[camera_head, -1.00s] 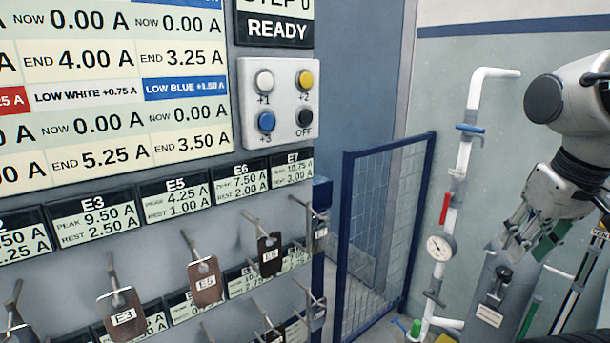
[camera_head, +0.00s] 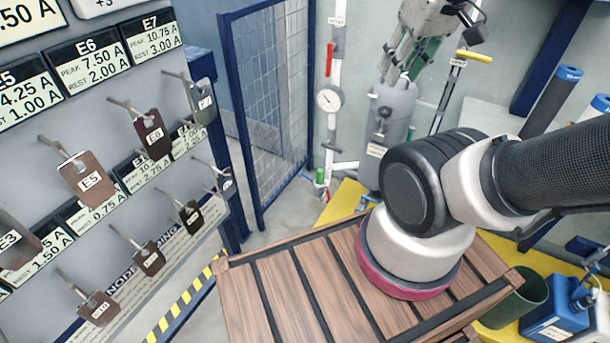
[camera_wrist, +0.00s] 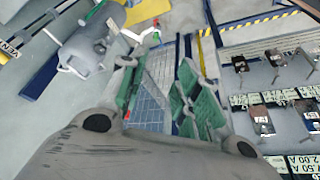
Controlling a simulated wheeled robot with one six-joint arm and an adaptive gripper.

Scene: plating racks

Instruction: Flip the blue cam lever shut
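I cannot make out a blue cam lever for certain in the current views. My gripper (camera_head: 398,68) is at the top of the head view, in front of the wall piping and above a grey tank (camera_head: 392,112). In the wrist view my gripper (camera_wrist: 157,85) has its two green-padded fingers spread apart. Nothing is between the fingers; the floor and mesh fence show through the gap.
A panel rack (camera_head: 190,240) with hanging plates on pegs is at left. A blue mesh gate (camera_head: 270,90) stands beside it. A pressure gauge (camera_head: 329,99) and a yellow handle (camera_head: 475,56) are at the back. A blue jug (camera_head: 555,318) stands at lower right.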

